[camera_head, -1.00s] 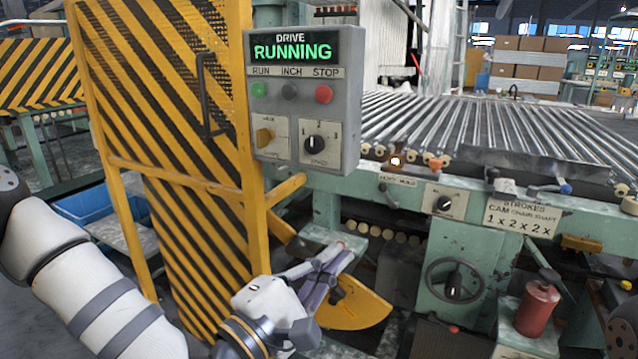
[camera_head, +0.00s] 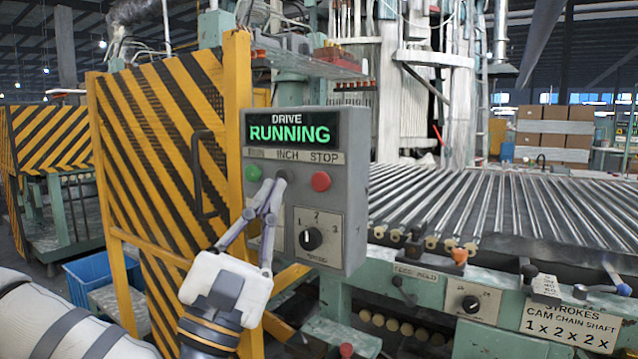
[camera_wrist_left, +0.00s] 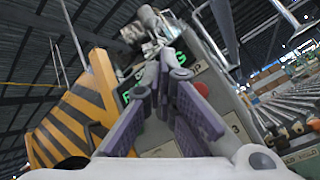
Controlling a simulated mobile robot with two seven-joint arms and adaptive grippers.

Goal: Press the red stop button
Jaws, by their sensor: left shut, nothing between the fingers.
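The red stop button (camera_head: 320,181) is a round cap under the STOP label on the grey control box (camera_head: 354,200). The green display (camera_head: 290,134) reads DRIVE RUNNING. I cannot tell whether the tips touch the panel. My right gripper is out of view.
The green RUN button (camera_head: 253,174) is left of the fingers. A speed knob (camera_head: 311,238) sits below the red button. A yellow-and-black striped guard (camera_head: 160,160) stands left of the box.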

